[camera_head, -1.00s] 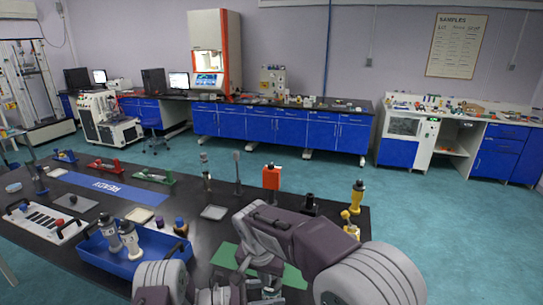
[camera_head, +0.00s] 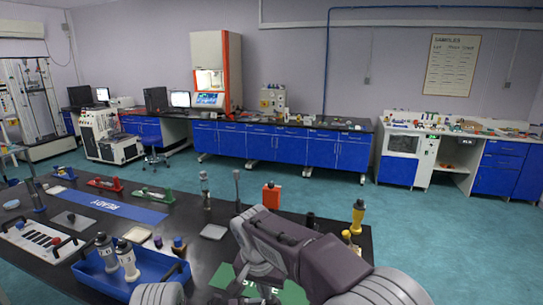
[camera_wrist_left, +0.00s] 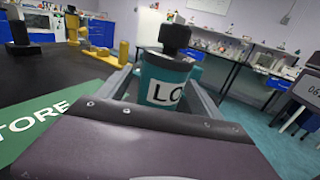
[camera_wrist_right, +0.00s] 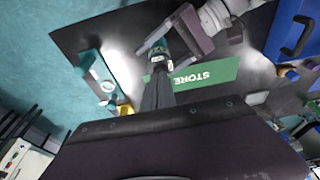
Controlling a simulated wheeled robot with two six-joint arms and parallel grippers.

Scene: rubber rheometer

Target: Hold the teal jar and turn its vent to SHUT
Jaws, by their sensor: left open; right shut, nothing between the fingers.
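In the head view my right gripper (camera_head: 258,286) is over the green mat; the jar is hidden there. The vent's setting cannot be read.
A green STORE mat (camera_wrist_right: 210,74) lies by the jar on the black table. A blue tray (camera_head: 112,285) with white bottles stands at left. A teal fixture (camera_wrist_right: 93,73) lies nearby.

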